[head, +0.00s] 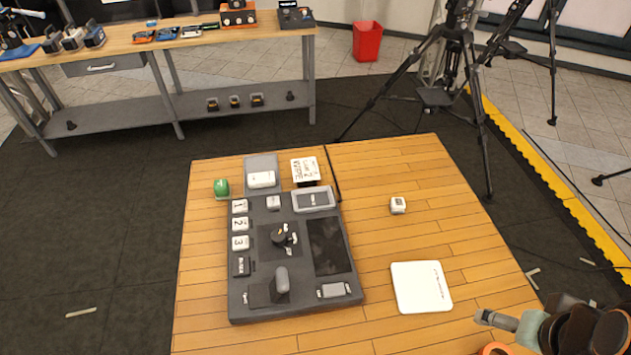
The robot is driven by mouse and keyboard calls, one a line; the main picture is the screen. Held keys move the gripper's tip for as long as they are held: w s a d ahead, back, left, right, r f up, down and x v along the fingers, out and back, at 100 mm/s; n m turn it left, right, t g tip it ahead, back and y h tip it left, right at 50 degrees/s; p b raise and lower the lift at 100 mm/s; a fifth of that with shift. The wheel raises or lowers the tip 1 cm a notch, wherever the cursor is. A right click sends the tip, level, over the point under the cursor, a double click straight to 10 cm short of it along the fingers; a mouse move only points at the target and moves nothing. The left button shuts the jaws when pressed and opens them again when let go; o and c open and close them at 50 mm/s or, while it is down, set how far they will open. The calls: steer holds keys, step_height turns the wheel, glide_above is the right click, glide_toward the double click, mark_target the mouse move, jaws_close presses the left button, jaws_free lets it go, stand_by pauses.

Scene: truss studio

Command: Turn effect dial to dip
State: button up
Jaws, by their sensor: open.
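The effect dial (281,237) is a small black knob on a dark square plate, in the middle of the grey switcher panel (245,312). Small white labels sit around its right side, too small to read. I cannot tell which label the dial points to. My gripper (488,331) is at the bottom right corner, partly cut off by the picture edge. It is open, with nothing visible in it, well to the right of the panel and apart from the dial.
The panel also bears keys 1, 2 and 3 (240,223), a grey lever (281,280) and a dark screen (328,245). A handwritten card (305,169) stands behind it. A white square pad (421,287) and small white block (398,205) lie right on the wooden table (450,165).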

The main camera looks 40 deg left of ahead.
steer(key=w+a+r+n+t, duration=0.25)
steer(key=w+a, duration=0.25)
steer(key=w, duration=0.5)
steer(key=w+a+f+n+y, duration=0.2)
steer(key=w+a, duration=0.4)
steer(key=a, duration=0.5)
steer(key=n+g+y, duration=0.1)
steer(key=n+g, duration=0.4)
steer(key=n, duration=0.1)
glide_above(278, 236)
steer(key=s+d, duration=0.1)
steer(key=d, duration=0.2)
steer(key=shift+m+t, duration=0.25)
steer(key=f, duration=1.9)
steer(key=shift+s+a+f, duration=0.15)
steer(key=shift+a+f, duration=0.05)
steer(key=shift+s+a+f, duration=0.1)
steer(key=shift+a+f, duration=0.15)
steer(key=x, duration=0.6)
steer(key=shift+r, duration=0.1)
steer(key=c, duration=1.2)
